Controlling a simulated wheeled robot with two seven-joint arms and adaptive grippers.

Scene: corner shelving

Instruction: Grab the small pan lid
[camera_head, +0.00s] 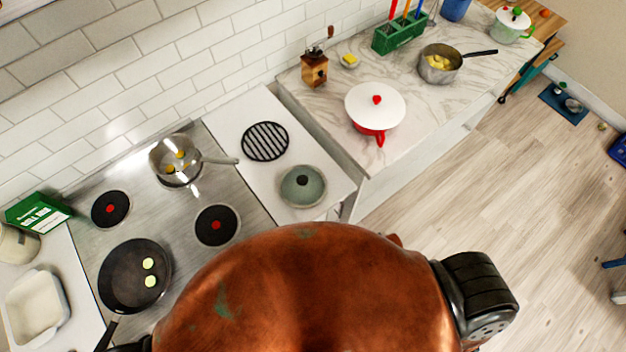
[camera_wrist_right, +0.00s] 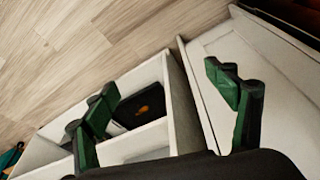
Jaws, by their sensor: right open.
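A small grey-green pan lid (camera_head: 291,188) with a black knob lies on the white counter right of the stove in the head view. A larger white lid (camera_head: 388,96) with a red knob sits on a red pan (camera_head: 369,133) on the marble counter. My right gripper (camera_wrist_right: 160,80) shows in its wrist view with green and black fingers spread apart and nothing between them. It points down towards white cabinets and the floor; no lid shows in that view. My left gripper is not in view.
The stove (camera_head: 190,265) holds a black frying pan (camera_head: 120,285) and a steel saucepan (camera_head: 177,160). A round black grate (camera_head: 265,141) lies behind the small lid. An open cabinet compartment (camera_wrist_right: 135,143) with a dark item inside is below my right gripper.

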